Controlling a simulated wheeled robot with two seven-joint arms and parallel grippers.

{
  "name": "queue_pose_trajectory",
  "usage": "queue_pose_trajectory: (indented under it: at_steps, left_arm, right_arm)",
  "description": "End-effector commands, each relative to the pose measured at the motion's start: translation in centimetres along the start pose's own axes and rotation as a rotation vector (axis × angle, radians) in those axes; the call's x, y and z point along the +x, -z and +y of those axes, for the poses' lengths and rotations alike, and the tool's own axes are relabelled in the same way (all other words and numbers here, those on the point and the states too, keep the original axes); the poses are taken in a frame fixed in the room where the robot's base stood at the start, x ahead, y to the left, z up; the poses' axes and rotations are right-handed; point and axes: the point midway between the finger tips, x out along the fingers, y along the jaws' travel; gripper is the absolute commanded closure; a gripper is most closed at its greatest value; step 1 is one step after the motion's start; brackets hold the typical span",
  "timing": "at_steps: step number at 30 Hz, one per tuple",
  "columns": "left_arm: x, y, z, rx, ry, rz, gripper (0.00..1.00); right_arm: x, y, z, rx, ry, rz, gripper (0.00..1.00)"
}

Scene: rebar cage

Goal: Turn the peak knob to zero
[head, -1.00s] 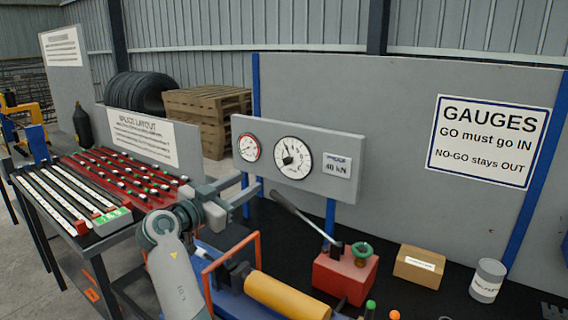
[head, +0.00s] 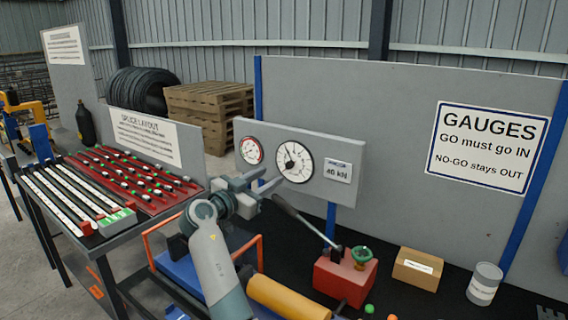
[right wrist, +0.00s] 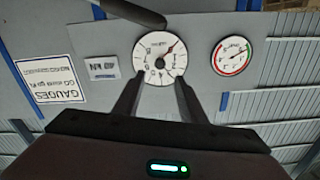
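The large white dial gauge (head: 300,158) is mounted on a grey panel (head: 345,150). It shows a dark needle and a small dark hub, which I take for the peak knob (right wrist: 160,63). In the right wrist view the picture is turned over, and a red pointer (right wrist: 170,49) runs from near the hub toward the dial's edge. My right gripper (head: 268,182) is in front of and below the large dial in the head view. Its fingers (right wrist: 158,82) are open and empty, apart from the knob, with the dial framed beyond their tips. My left gripper is not in view.
A smaller red-rimmed gauge (head: 251,150) and a "40 kN" plate (head: 338,171) flank the dial. A grey lever (head: 308,222) rises from a red pump block (head: 340,278) close to my right gripper. A cardboard box (head: 418,267) and tin (head: 485,283) stand farther right.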

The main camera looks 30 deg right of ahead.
Motion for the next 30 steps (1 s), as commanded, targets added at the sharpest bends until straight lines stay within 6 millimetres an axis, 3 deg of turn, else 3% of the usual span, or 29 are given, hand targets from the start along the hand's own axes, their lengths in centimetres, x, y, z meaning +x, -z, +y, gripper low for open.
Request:
queue_pose_trajectory:
  at_steps: [6,13,19,28,29,30]
  left_arm:
    - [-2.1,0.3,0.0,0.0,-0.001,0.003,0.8]
    - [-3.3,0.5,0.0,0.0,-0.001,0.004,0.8]
    - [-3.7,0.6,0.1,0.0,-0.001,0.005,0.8]
    - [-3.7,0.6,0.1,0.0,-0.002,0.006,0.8]
    - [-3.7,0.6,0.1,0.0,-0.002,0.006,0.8]
    - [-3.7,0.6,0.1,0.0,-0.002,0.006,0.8]
  right_arm:
    - [4.1,0.4,0.0,-0.003,-0.002,0.002,0.62]
    - [7.3,0.3,0.0,-0.001,-0.002,0.001,0.62]
    - [8.4,0.1,0.0,0.0,0.0,0.001,0.62]
    - [8.6,0.0,0.0,0.001,0.0,0.0,0.62]
    - [8.6,0.0,0.0,0.001,0.0,0.0,0.65]
    - [8.6,0.0,0.0,0.001,0.0,0.0,0.74]
